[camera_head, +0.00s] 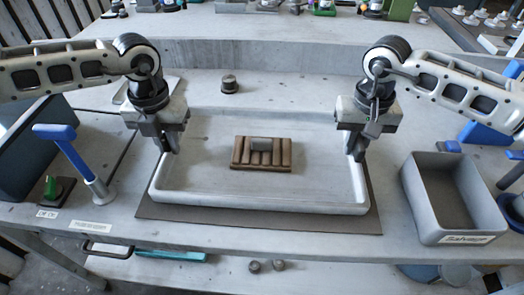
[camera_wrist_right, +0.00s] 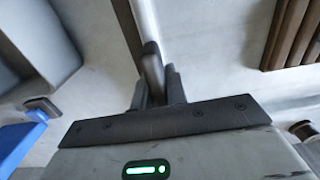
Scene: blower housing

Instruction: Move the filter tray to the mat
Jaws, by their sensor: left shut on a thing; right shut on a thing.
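The filter tray (camera_head: 200,195) is a wide, shallow, pale grey tray with a raised rim. It lies over the dark mat (camera_head: 260,222), which shows along its front and right edges; I cannot tell whether it touches the mat. A brown slatted block with a grey piece on it (camera_head: 263,153) sits inside the tray and shows partly in the right wrist view (camera_wrist_right: 292,35). My left gripper (camera_head: 170,150) is shut on the tray's left rim. My right gripper (camera_head: 358,155) is shut on the right rim, also seen in the right wrist view (camera_wrist_right: 155,85).
A grey bin labelled Salvage (camera_head: 455,195) stands to the right of the tray. A blue-handled lever (camera_head: 75,160) and a green switch (camera_head: 52,187) are at the left. A small dark knob-like part (camera_head: 229,84) stands behind the tray.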

